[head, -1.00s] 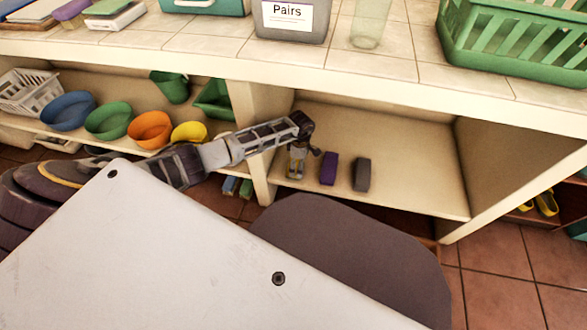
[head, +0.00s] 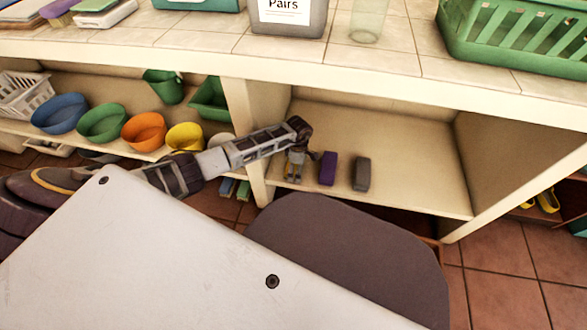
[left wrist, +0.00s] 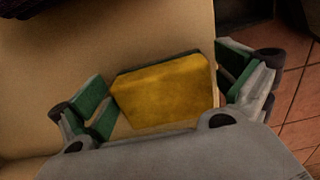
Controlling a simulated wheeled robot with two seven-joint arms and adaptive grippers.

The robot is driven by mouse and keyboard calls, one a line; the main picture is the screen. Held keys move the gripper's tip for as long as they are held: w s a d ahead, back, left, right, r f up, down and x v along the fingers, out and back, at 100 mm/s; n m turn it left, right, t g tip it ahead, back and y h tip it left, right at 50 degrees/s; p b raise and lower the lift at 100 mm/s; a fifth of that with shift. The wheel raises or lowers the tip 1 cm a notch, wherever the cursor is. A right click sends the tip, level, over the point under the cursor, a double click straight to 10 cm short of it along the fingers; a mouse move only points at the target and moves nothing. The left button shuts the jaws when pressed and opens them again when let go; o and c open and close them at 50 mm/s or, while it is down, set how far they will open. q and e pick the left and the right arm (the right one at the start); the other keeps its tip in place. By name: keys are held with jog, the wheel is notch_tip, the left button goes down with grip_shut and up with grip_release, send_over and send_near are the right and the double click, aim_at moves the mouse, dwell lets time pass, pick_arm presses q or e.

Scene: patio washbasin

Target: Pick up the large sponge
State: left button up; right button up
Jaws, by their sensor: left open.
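A large yellow sponge (left wrist: 165,92) with a dark green layer along its far edge lies on the shelf in the left wrist view. My left gripper (left wrist: 162,98) is open, with its green-padded fingers on either side of the sponge. The right finger is close to the sponge's right end; I cannot tell whether it touches. In the head view my left gripper (head: 294,178) points down at the left end of the open shelf bay and largely hides the sponge. My right gripper is not in view.
A purple block (head: 328,169) and a grey block (head: 361,174) stand just right of my left gripper on the shelf (head: 420,185). An upright divider (head: 257,130) is close on the left, with several bowls beyond it. The tiled counter (head: 390,60) overhangs above. The shelf's right part is clear.

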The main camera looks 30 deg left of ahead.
pick_arm(q)
jog(key=shift+c, duration=0.4)
jog(key=c, duration=0.6)
jog(key=shift+c, duration=0.2)
jog(key=shift+r, duration=0.2)
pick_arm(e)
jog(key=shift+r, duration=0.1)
pick_arm(q)
jog(key=shift+a+r+p, duration=0.1)
jog(key=shift+r+p, duration=0.75)
jog(key=shift+r, duration=0.2)
notch_tip(320, 180, up, 7)
jog(key=p, duration=0.4)
jog(key=shift+f+p, duration=0.1)
jog(key=shift+p, duration=0.2)
jog(key=shift+r, duration=0.4)
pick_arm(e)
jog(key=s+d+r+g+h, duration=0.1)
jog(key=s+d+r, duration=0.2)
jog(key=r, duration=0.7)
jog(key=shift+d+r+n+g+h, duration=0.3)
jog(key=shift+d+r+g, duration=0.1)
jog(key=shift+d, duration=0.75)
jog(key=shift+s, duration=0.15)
